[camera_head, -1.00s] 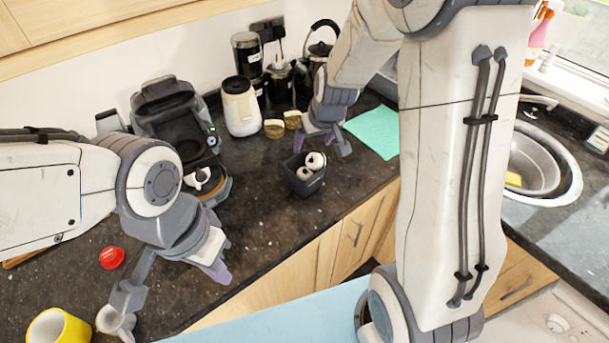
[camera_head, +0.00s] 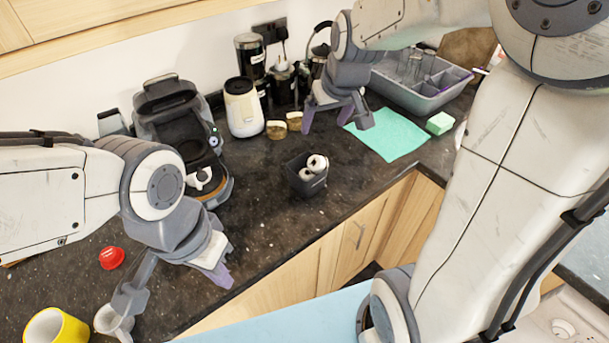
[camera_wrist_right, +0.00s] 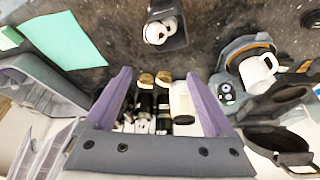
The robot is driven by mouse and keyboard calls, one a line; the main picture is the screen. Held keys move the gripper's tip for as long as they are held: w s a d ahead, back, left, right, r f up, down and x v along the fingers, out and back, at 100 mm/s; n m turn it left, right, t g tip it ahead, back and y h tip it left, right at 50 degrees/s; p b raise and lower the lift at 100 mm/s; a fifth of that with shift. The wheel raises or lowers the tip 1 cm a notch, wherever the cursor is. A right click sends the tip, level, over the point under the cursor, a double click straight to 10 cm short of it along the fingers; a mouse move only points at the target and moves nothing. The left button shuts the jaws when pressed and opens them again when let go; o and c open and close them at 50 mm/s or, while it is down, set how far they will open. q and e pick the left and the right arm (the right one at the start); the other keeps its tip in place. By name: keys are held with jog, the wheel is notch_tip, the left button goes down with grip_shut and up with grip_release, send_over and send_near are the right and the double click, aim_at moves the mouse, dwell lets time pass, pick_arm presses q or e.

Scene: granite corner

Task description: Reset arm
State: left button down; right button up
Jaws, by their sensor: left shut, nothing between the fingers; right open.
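My left gripper (camera_head: 221,275) hangs over the counter at the lower left, with its purple fingertips together and nothing held. My right gripper (camera_head: 331,116) is at the upper middle, above the counter between the jars and the green cloth. Its purple fingers stand apart with nothing between them. In the right wrist view the open right gripper (camera_wrist_right: 160,88) shows a wide empty gap, with jars visible beyond it.
A green cloth (camera_head: 392,137) and grey dish rack (camera_head: 420,90) lie right.

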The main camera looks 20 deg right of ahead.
jog(key=s+a+f+n+g+y, duration=0.15)
jog(key=s+a+n, duration=0.25)
jog(key=s+a, duration=0.85)
jog(key=s+a+f+n+g, duration=0.1)
jog(key=s, duration=0.5)
jog(key=s+a+f+n+g, duration=0.1)
jog(key=s+a+f+g, duration=0.1)
jog(key=s, duration=0.3)
jog(key=shift+s+n+h, duration=0.35)
jog(key=shift+n, duration=0.05)
